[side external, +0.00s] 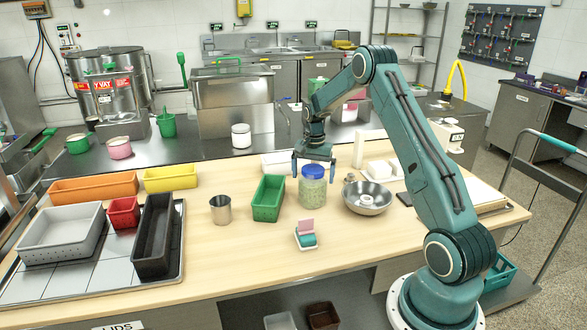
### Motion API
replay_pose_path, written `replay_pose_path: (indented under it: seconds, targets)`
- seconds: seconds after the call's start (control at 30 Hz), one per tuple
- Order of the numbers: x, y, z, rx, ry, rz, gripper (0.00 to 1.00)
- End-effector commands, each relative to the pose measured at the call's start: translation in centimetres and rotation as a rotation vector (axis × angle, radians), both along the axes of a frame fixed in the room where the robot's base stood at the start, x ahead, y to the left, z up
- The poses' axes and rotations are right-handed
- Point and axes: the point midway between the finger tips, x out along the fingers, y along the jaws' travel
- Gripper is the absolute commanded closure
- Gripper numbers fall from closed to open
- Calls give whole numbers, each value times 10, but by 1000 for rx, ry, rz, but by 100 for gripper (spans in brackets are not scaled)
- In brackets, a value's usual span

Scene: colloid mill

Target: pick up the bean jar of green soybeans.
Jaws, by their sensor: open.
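The bean jar (312,189) stands upright on the wooden table, with a blue lid and pale green contents showing through its clear wall. My gripper (313,172) points down over the jar. Its jaws are open, with one finger on each side of the lid. The fingertips are around lid height in this view. I cannot tell whether either finger touches the jar.
A green bin (269,199) stands close on the jar's left and a metal bowl (367,198) close on its right. A small pink and teal item (306,234) lies in front. A metal cup (221,209) stands further left.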

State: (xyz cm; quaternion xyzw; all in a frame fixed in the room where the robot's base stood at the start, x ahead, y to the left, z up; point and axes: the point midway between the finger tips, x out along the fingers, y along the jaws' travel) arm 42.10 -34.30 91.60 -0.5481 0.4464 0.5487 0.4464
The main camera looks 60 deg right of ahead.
Motion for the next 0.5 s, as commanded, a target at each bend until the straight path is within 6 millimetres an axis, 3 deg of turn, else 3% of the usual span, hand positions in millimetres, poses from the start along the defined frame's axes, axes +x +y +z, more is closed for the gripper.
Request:
replay_pose_path:
  seconds: [0.17, 0.5]
  targets:
    - [0, 0, -11, 1, 0, 0, 0]
    - [0, 0, -12, 0, -1, 0, 0]
